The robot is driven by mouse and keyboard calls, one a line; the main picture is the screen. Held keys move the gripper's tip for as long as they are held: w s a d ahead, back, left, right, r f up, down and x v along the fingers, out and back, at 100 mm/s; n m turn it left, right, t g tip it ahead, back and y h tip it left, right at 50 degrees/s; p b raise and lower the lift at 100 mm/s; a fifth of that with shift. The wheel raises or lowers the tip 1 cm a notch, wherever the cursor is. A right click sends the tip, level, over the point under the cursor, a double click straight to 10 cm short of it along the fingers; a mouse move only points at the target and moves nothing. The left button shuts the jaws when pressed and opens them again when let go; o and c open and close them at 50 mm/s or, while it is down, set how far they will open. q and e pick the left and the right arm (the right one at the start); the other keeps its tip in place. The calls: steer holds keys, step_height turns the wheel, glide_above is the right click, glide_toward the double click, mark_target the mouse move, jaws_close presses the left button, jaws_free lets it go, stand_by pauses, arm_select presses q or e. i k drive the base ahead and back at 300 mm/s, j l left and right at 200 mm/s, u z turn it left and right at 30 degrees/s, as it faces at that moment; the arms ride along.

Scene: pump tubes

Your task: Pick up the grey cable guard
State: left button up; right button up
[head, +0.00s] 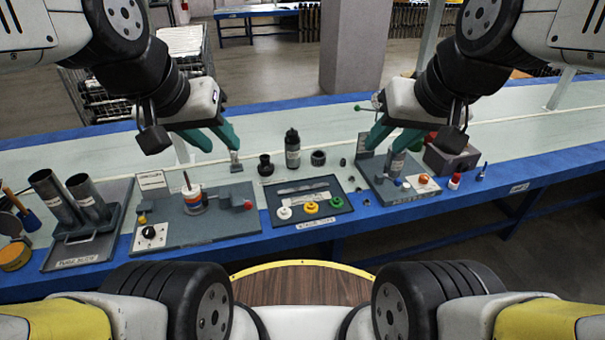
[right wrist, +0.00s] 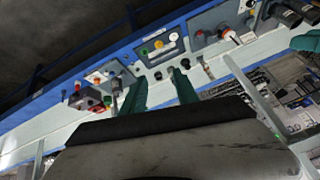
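No part can be named the grey cable guard with certainty. A flat grey strip (head: 303,187) lies in the dark tray (head: 342,209) at the middle of the bench. A small grey upright piece (head: 236,166) stands just under the tip of one left finger; whether they touch is unclear. My left gripper (head: 222,148) is open above the back of the left-middle station. My right gripper (head: 387,146) is open above the right station, beside a grey cylinder (head: 397,165). In the right wrist view its two teal fingers (right wrist: 160,97) are apart with nothing between them.
The dark tray also holds white, yellow and green round parts. Behind it stand a black bottle (head: 292,150) and dark ring parts (head: 318,158). Grey tubes (head: 88,197) stand in a rack at the left. The back of the bench (head: 300,121) is mostly clear.

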mark_target(320, 187)
steer(key=i+l+u, duration=0.45)
steer(key=l+u, duration=0.25)
steer(key=i+l+u, duration=0.15)
steer(key=l+u, duration=0.2)
